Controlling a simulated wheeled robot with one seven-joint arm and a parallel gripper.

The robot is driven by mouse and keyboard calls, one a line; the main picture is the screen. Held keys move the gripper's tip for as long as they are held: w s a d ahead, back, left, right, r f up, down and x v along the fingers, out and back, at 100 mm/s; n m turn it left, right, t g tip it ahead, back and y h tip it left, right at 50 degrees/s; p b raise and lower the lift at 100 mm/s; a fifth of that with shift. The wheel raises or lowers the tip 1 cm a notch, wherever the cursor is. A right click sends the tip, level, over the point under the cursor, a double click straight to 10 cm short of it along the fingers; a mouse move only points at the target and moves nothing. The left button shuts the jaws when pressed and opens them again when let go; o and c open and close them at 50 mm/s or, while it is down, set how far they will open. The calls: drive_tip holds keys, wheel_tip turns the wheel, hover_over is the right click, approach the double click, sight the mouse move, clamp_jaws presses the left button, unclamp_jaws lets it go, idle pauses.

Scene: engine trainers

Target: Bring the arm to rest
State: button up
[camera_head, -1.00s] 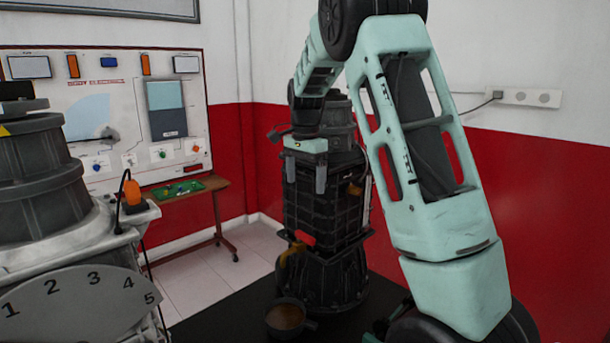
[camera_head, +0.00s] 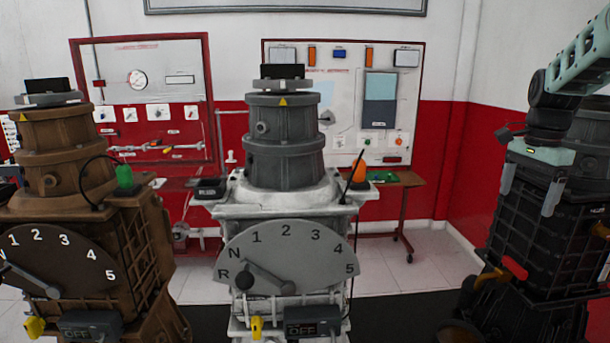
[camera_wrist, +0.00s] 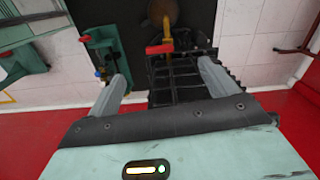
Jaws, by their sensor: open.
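My gripper (camera_head: 530,189) is at the right of the head view, in front of the upper part of a black engine trainer (camera_head: 575,245). Its two grey fingers point down and stand apart, with nothing between them. In the wrist view my gripper (camera_wrist: 161,82) is also open and empty, with the black trainer's ribbed side (camera_wrist: 185,75) beyond the fingers. Part of my pale green arm (camera_head: 585,55) shows at the top right of the head view; the rest is out of frame.
A grey trainer (camera_head: 283,145) with a numbered dial stands in the middle and a brown trainer (camera_head: 65,150) at the left. The black trainer has a red handle (camera_head: 515,268).

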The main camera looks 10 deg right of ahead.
drive_tip(key=s+a+f+n, duration=0.2)
drive_tip(key=a+n, duration=0.2)
drive_tip(key=a, duration=0.5)
drive_tip(key=s+a+f+n+y+b, duration=0.1)
drive_tip(key=s+a+f+n, duration=0.2)
drive_tip(key=a, duration=0.6)
drive_tip(key=s+a+f+n, duration=0.15)
drive_tip(key=a+n, duration=0.35)
drive_tip(key=a, duration=0.5)
drive_tip(key=s+a+f+n, duration=0.2)
drive_tip(key=s+a+n, duration=0.1)
drive_tip(key=s, duration=0.4)
drive_tip(key=s+a+f+n, duration=0.2)
drive_tip(key=s+a+n, duration=0.2)
drive_tip(key=s, duration=0.3)
drive_tip(key=s+a+f+n+b, duration=0.1)
drive_tip(key=s+a+f+n, duration=0.1)
drive_tip(key=s+a+n, duration=0.2)
drive_tip(key=s+n, duration=0.2)
drive_tip(key=s, duration=0.1)
drive_tip(key=shift+h, duration=0.3)
